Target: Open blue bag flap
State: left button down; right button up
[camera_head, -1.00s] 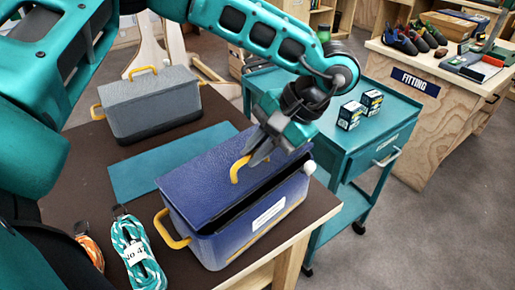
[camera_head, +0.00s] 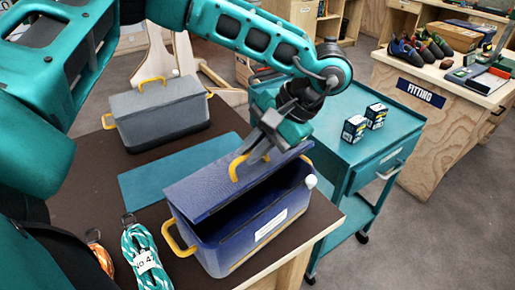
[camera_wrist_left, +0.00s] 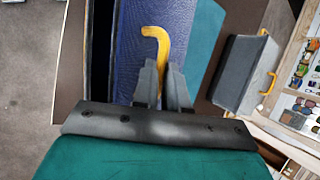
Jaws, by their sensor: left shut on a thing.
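The blue bag (camera_head: 250,240) stands on the dark table with its flap (camera_head: 215,188) raised at the front, leaving a dark gap into the bag. A yellow handle (camera_head: 236,166) sits on the flap, and another yellow handle (camera_head: 176,238) is on the bag's left end. My left gripper (camera_head: 254,150) is shut on the flap's yellow handle. In the left wrist view the yellow handle (camera_wrist_left: 157,48) runs down between the fingers of my left gripper (camera_wrist_left: 162,72), over the blue flap. My right gripper is not in view.
A grey bag (camera_head: 165,112) stands behind on the table, with a teal mat (camera_head: 180,170) in front of it. Rope bundles (camera_head: 145,258) lie at the front left. A teal cart (camera_head: 345,165) with two small boxes stands right of the table.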

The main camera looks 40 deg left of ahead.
pick_arm(q)
jog(key=shift+w+a+r+p, duration=0.1)
jog(key=shift+a+r+p, duration=0.25)
jog(key=shift+a+r, duration=0.2)
jog(key=shift+a, duration=0.1)
jog(key=shift+c, duration=2.4)
grip_release()
jog(key=shift+r, duration=0.2)
jog(key=shift+s+d+r, duration=0.1)
jog(key=shift+d+r, duration=0.2)
jog(key=shift+r, duration=0.5)
jog(key=shift+s+d+r, duration=0.1)
jog(key=shift+d+r, duration=0.2)
jog(key=shift+r, duration=0.5)
jog(key=shift+d+r, duration=0.3)
jog(key=shift+r, duration=0.5)
jog(key=s+d+r, duration=0.1)
jog(key=d+r, duration=0.3)
jog(key=d, duration=0.2)
jog(key=shift+s, duration=0.2)
